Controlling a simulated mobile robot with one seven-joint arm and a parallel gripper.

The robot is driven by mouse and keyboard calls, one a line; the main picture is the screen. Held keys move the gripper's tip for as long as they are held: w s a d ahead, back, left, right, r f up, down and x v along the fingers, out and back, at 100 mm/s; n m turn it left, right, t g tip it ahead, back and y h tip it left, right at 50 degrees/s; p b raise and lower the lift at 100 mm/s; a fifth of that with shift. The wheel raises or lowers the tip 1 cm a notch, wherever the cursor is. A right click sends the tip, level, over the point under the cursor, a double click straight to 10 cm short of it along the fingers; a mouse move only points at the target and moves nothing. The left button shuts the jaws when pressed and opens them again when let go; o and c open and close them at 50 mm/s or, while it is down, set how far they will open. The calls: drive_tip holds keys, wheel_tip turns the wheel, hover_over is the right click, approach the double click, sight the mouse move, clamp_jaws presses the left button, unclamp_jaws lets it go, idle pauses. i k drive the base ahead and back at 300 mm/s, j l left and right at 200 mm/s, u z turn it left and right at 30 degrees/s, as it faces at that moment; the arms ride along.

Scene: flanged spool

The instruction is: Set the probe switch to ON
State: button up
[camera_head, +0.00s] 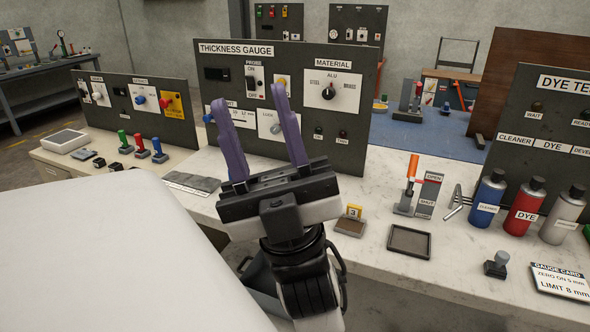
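The thickness gauge panel (355,60) stands upright at the back of the bench. Its probe switch (252,84) sits on a white plate at the upper left of the panel, with ON printed above and OFF below. The switch is too small for me to tell its position surely. My gripper (252,105) is in front of the panel, with two purple fingers pointing up and spread wide apart. It is open and nothing shows between the fingers. The fingertips appear just below and to either side of the switch in the picture; the depth gap to the panel is unclear.
A material knob (328,91) is on the same panel, right of the switch. Left is another panel (140,98) with knobs. Several spray cans (525,207), an orange-handled lever (411,170) and a grey tray (409,241) stand on the bench at right.

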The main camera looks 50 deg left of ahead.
sight(251, 84)
drive_tip(key=u, duration=2.25)
